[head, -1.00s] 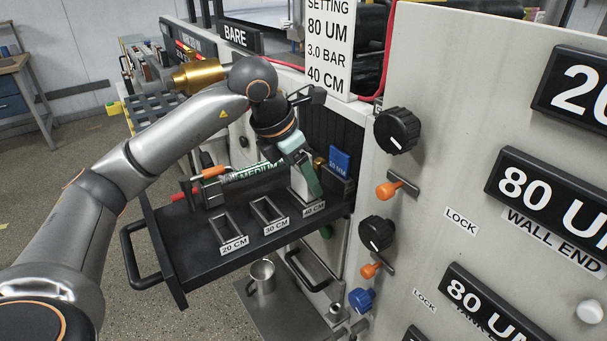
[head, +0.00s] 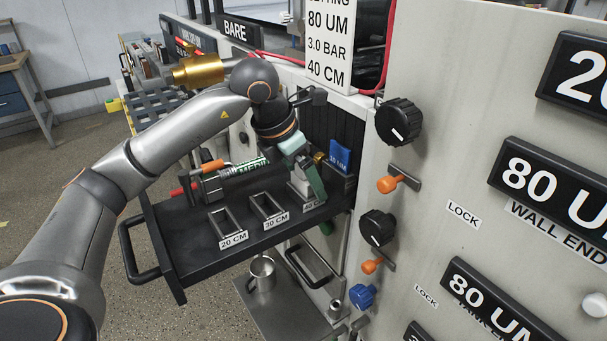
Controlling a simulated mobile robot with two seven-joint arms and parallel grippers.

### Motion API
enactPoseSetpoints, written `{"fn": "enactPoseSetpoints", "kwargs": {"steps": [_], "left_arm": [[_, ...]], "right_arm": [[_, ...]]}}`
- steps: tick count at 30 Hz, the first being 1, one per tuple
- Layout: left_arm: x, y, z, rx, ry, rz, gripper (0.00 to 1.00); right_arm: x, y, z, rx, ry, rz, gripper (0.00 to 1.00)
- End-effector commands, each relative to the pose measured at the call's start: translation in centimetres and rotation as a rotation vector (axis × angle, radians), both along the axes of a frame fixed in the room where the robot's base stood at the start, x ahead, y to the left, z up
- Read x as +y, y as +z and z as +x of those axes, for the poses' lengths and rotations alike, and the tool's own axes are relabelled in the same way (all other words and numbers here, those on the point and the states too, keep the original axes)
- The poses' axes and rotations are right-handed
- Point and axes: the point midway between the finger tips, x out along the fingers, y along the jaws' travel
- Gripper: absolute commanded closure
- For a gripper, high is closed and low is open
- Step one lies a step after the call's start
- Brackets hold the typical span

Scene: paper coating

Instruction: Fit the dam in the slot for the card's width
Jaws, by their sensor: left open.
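The setting card (head: 330,45) reads 80 UM, 3.0 BAR, 40 CM. The pulled-out black tray (head: 175,235) carries a 20 CM slot (head: 228,222), a 30 CM slot (head: 268,208) and a 40 CM slot, whose label (head: 314,205) is partly covered. A pale block, seemingly the dam (head: 299,189), stands at the 40 CM slot. My left gripper (head: 306,180) points down over it, open, with a green finger on its right side. The fingers hide much of the block, so how deep it sits cannot be told. My right gripper is out of view.
A blue block (head: 339,156) stands close right of my gripper. The machine panel with black knobs (head: 399,121) and orange levers (head: 390,184) borders the tray's right. A metal cup (head: 262,274) stands below.

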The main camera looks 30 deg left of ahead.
Motion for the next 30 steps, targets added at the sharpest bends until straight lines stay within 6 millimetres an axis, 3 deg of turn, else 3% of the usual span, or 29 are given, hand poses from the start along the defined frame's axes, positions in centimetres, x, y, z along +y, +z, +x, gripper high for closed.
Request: {"fn": "enactPoseSetpoints", "kwargs": {"steps": [7, 21, 30], "left_arm": [[0.3, 1.8, -0.5, -0.007, 0.002, 0.001, 0.00], [1.6, 10.4, -3.8, -0.003, 0.001, -0.001, 0.00], [1.8, 11.6, -4.4, 0.001, -0.001, 0.000, 0.00]], "right_arm": [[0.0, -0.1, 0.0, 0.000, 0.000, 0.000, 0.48], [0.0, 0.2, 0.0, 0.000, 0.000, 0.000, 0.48], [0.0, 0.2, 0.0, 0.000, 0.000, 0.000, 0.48]]}}
